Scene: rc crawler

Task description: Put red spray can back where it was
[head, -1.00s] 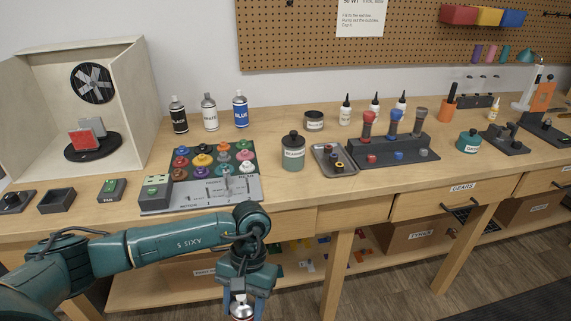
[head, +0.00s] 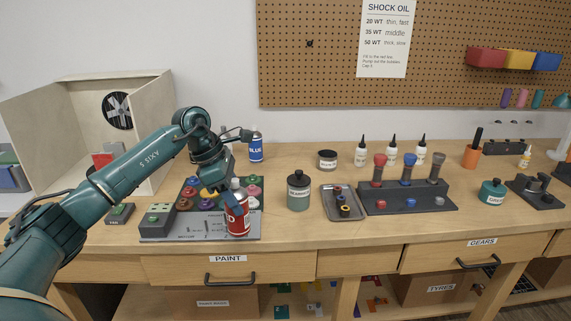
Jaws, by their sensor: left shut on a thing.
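The red spray can (head: 238,218) is in my left gripper (head: 233,200), which is shut on it. The can is nearly upright, silver at the top and red on its body. It overlaps the right part of the paint board (head: 185,232) in the picture; I cannot tell its exact height above the bench. The blue spray can (head: 256,147) stands at the back of the bench, to the right of my arm. My arm hides most of the area to its left, where the black and white cans stood in the earlier view. My right gripper is not in view.
A teal-grey jar (head: 299,192) and a small parts tray (head: 342,203) stand right of the can. The spray booth (head: 150,97) is at the back left. A dark stand (head: 410,197) with shock absorbers is further right. Bench between blue can and jar is clear.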

